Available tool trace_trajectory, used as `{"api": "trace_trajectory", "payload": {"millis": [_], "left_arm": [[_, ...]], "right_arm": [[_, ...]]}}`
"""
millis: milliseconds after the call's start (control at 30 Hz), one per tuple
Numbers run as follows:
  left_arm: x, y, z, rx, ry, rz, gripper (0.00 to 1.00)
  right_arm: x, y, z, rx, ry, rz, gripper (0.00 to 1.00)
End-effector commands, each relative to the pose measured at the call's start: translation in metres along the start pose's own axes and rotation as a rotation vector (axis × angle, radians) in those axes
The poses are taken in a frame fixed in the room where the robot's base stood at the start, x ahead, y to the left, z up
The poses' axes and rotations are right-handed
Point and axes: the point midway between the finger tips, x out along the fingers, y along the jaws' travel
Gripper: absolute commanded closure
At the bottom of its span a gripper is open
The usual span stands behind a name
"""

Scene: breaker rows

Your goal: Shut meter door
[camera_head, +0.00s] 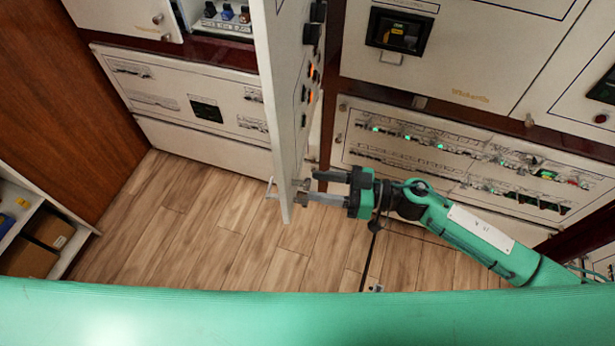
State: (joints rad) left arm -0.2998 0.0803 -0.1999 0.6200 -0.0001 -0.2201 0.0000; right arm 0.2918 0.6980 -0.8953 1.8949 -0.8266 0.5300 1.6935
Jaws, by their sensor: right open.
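The meter door (283,100) is a white panel that stands open, seen nearly edge-on, sticking out from the cabinet toward me. A small handle (269,188) shows on its left side near the bottom edge. Dark switches and orange lights show on its right face. My right gripper (302,188) is open beside the door's lower right face, with its fingertips at or very near the panel. I cannot tell whether they touch it. My left gripper is not in view.
White cabinet panels (190,100) stand behind and left of the door. A breaker panel (450,160) with green lights is at the right, behind my right arm. A shelf with boxes (40,235) stands at the lower left. The wooden floor (200,245) is clear.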

Motion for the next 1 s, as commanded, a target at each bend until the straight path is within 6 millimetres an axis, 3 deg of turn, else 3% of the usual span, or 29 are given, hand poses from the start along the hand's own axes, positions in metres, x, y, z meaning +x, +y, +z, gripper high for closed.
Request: {"api": "trace_trajectory", "payload": {"millis": [100,300,633,667,900,1000], "left_arm": [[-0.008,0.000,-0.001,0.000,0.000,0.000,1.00],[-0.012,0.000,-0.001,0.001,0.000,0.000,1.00],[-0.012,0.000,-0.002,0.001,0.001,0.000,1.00],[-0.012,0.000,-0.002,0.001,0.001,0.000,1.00],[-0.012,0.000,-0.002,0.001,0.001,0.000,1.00],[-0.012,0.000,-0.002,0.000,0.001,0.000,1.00]], "right_arm": [[0.017,-0.001,-0.002,0.002,0.002,-0.001,0.53],[0.032,0.000,-0.001,0.001,0.000,-0.001,0.53],[0.035,0.000,0.000,0.001,0.000,0.000,0.53],[0.035,0.000,0.001,0.001,0.000,0.000,0.55],[0.035,0.000,0.000,0.001,0.000,0.000,1.00],[0.035,0.000,0.000,0.001,0.000,0.000,1.00]]}}
